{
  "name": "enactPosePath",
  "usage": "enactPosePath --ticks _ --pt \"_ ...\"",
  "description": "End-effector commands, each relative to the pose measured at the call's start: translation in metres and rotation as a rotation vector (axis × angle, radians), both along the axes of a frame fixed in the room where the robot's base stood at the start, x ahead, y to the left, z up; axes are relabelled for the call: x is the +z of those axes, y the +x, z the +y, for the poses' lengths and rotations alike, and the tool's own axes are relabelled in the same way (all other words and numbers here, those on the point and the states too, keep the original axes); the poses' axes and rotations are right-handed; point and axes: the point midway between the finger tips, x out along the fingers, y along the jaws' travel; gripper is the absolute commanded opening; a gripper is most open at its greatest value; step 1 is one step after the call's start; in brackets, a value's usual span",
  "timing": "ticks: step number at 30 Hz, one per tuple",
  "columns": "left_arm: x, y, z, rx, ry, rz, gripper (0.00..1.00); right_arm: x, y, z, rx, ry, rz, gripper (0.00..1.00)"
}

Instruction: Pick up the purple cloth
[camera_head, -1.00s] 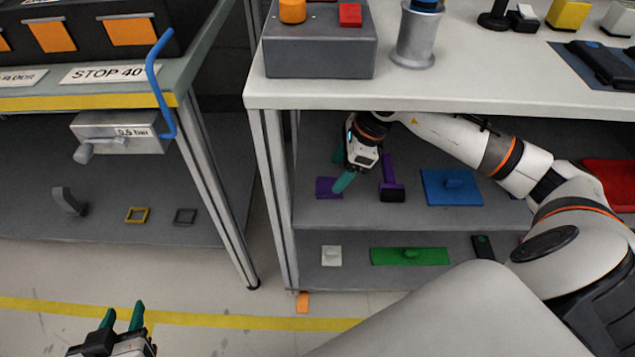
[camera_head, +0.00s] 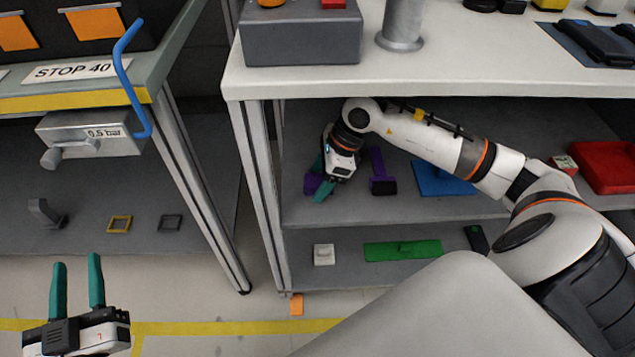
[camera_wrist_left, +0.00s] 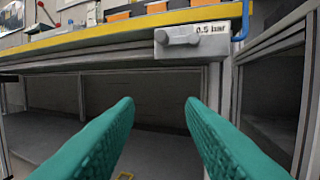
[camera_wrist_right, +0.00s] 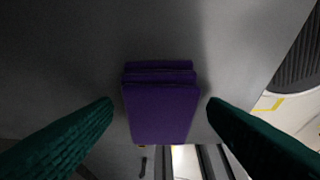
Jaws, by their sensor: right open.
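The purple cloth (camera_head: 312,184) lies on the upper grey shelf under the white table, near its left end. In the head view my right gripper (camera_head: 320,178) hides part of it. In the right wrist view the cloth (camera_wrist_right: 162,112) shows as a folded purple block between the two green fingers of my right gripper (camera_wrist_right: 158,112). Dark gaps show on both sides of it, so the fingers stand apart from it. My left gripper (camera_head: 78,285) is open and empty at the lower left, in front of the other bench; its fingers (camera_wrist_left: 160,120) show nothing between them.
A purple tool with a dark base (camera_head: 382,172) stands just right of the cloth, with a blue board (camera_head: 440,180) beyond it. The shelf post (camera_head: 262,190) is close on the left. The white tabletop (camera_head: 300,80) is above my right arm. A green board (camera_head: 385,250) lies below.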

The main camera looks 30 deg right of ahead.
Motion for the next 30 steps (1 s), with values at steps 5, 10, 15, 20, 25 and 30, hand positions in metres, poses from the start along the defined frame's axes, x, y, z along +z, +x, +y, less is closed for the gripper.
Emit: enactPosePath --ticks 5,10,15,20,25,30 --pt "0.0 0.0 0.0 0.0 0.0 0.001 0.36 0.0 0.0 0.0 0.0 0.0 0.0 0.41" --pt "0.0 0.0 0.0 0.0 0.0 0.001 0.36 0.0 0.0 0.0 0.0 0.0 0.0 0.19" --pt "0.0 0.0 0.0 0.001 0.0 0.002 0.36 0.0 0.0 0.0 0.0 0.0 0.0 0.19" --pt "-0.001 0.0 0.0 0.001 0.003 0.014 0.36 0.003 0.0 0.0 0.0 0.0 0.0 0.19" --pt "-0.014 0.0 0.002 0.005 0.026 0.099 0.36 0.014 0.0 -0.001 0.001 -0.002 -0.001 0.19" --pt "-0.032 -0.002 0.006 0.014 0.056 0.218 0.36 0.03 0.0 -0.001 -0.001 -0.001 -0.002 0.19"
